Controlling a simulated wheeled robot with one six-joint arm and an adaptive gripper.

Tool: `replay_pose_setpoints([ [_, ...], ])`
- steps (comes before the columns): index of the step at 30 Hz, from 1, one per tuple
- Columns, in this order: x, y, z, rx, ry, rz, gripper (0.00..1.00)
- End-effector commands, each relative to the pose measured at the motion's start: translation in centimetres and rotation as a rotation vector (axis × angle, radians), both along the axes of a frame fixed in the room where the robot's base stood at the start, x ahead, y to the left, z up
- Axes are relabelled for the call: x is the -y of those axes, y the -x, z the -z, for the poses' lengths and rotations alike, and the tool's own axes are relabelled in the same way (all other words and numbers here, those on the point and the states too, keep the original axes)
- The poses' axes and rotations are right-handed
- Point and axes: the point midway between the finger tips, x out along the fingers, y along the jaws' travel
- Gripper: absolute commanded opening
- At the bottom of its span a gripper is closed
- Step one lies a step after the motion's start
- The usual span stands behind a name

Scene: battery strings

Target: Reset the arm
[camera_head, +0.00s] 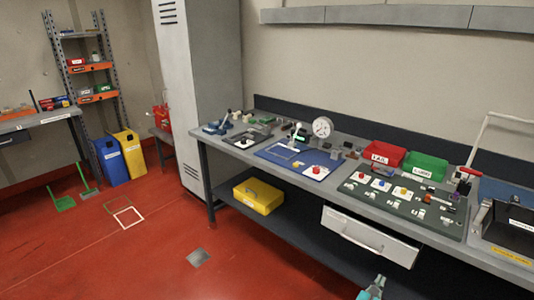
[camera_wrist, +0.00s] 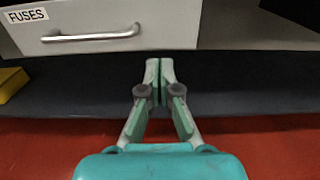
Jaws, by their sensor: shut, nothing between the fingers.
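My gripper (camera_wrist: 159,66) is shut and empty in the wrist view, its two fingertips together. It is just below the front of a drawer (camera_wrist: 100,22) labelled FUSES, with a grey bar handle. In the head view my gripper (camera_head: 376,283) shows at the bottom edge, low in front of the bench, below the white drawer (camera_head: 372,238), which stands out from under the bench top. The rest of my arm is out of the head view.
The grey workbench (camera_head: 232,160) carries several panels, a dial gauge (camera_head: 322,127), a red bin (camera_head: 384,154) and a green bin (camera_head: 425,167). A yellow box (camera_head: 258,197) sits on the lower shelf. The red floor (camera_head: 130,255) at left is mostly open.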

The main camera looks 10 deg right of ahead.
Motion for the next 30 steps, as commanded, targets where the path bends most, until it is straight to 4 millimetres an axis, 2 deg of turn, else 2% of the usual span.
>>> replay_pose_setpoints([
  [5,-2.1,2.5,0.9,-0.097,0.1,-0.042,0.0],
  [9,-5.5,6.4,1.5,-0.258,0.286,-0.112,0.0],
  [16,-11.3,13.6,1.5,-0.531,0.639,-0.223,0.0],
  [23,-16.6,20.8,0.3,-0.781,1.013,-0.32,0.0],
  [30,-21.4,28.2,-2.1,-1.012,1.431,-0.4,0.0],
])
